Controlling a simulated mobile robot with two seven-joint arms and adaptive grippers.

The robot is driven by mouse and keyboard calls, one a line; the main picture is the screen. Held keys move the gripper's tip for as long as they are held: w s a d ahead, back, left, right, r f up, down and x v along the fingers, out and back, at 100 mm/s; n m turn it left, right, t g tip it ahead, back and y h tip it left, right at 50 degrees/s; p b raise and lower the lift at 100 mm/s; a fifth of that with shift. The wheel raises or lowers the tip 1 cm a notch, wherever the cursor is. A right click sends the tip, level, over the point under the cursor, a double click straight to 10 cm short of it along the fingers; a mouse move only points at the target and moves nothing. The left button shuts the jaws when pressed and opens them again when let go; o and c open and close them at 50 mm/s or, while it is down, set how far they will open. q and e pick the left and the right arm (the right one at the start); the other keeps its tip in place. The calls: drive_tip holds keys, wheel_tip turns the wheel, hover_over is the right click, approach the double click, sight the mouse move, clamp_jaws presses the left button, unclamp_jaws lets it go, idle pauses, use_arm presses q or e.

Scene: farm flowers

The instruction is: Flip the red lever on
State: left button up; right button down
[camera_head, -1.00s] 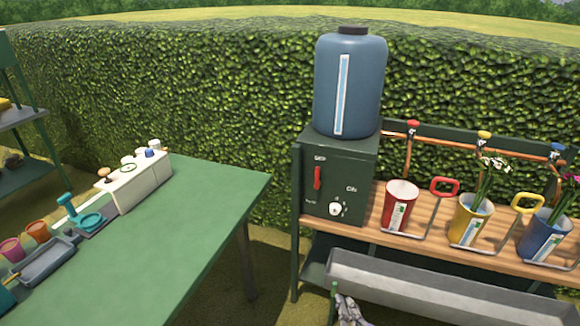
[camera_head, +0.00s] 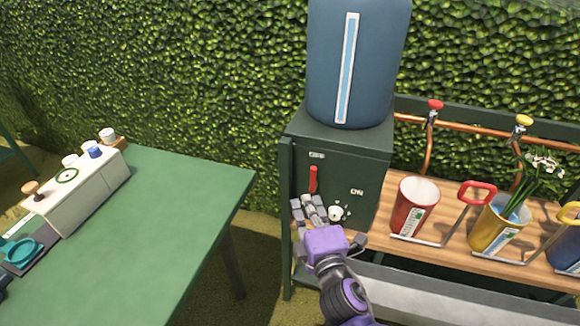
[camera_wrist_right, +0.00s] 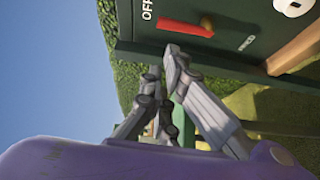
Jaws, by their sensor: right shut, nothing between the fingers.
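The red lever (camera_head: 313,180) is on the front of a dark green box (camera_head: 350,168), below an OFF label and left of an ON label. It stands upright in the head view, on the OFF side. It also shows in the right wrist view (camera_wrist_right: 186,27), next to the OFF label. My right gripper (camera_head: 308,203) is shut and empty, just below the lever in the head view. In the wrist view its fingertips (camera_wrist_right: 170,58) are close to the lever; I cannot tell whether they touch it. My left gripper is not in view.
A white knob (camera_head: 337,213) sits right of my gripper on the box. A blue tank (camera_head: 358,65) stands on top. A red bucket (camera_head: 414,207) and a yellow bucket (camera_head: 497,224) stand on the wooden shelf. A green table (camera_head: 160,220) is at left.

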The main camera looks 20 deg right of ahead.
sight(314, 178)
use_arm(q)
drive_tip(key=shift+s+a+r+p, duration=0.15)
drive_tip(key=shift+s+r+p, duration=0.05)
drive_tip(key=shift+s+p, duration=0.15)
use_arm(e)
drive_tip(key=w, duration=0.9)
drive_tip(key=shift+w+d, duration=0.2)
drive_tip(key=shift+d, duration=0.05)
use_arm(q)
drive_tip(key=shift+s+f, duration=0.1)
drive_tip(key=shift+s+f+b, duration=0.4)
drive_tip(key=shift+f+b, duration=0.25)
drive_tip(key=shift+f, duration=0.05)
use_arm(e)
drive_tip(key=shift+s+d+r, duration=0.1)
drive_tip(key=shift+s+d, duration=0.1)
